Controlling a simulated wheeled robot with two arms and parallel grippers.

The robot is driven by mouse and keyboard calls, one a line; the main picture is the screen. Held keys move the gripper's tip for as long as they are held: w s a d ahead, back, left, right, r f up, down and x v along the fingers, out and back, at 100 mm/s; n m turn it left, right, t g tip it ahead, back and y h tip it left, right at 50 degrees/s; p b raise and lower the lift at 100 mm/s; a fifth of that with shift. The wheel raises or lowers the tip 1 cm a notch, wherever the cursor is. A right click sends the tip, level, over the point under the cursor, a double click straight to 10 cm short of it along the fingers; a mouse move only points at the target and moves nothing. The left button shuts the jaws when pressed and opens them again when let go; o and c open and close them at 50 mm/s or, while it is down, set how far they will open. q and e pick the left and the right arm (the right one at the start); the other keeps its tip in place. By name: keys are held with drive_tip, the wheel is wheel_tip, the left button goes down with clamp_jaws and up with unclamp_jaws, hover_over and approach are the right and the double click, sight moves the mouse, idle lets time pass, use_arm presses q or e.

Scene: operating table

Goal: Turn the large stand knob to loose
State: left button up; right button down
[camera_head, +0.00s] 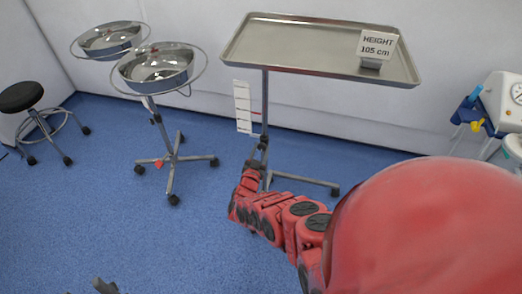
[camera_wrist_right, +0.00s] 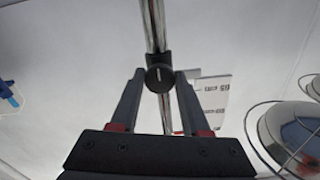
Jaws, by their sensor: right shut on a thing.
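The large stand knob (camera_wrist_right: 159,77) is round and black with a white line that stands about upright, in the right wrist view. It sits on a black collar on the stand's chrome pole (camera_wrist_right: 153,25). My right gripper (camera_wrist_right: 159,75) is shut on it, one finger on each side. In the head view my right gripper (camera_head: 253,166) is at the pole below the tray, and the knob is hidden or too small to tell. A small grey tip at the bottom left edge (camera_head: 104,287) looks like my left gripper; its jaws cannot be made out.
The stand's steel tray (camera_head: 300,45) carries a sign (camera_head: 377,44) reading "HEIGHT 105 cm". A white scale strip (camera_head: 243,107) hangs beside the pole. A basin stand (camera_head: 157,65) and a black stool (camera_head: 21,96) are to the left, a white machine (camera_head: 502,102) to the right. Blue floor is clear at lower left.

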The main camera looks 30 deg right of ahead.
idle(0.3)
drive_tip(key=shift+c, duration=1.9)
unclamp_jaws()
drive_tip(key=shift+s+a, duration=0.2)
drive_tip(key=shift+a, duration=0.05)
drive_tip(key=p+v, duration=0.5)
drive_tip(key=v, duration=1.2)
drive_tip(key=shift+w, duration=0.1)
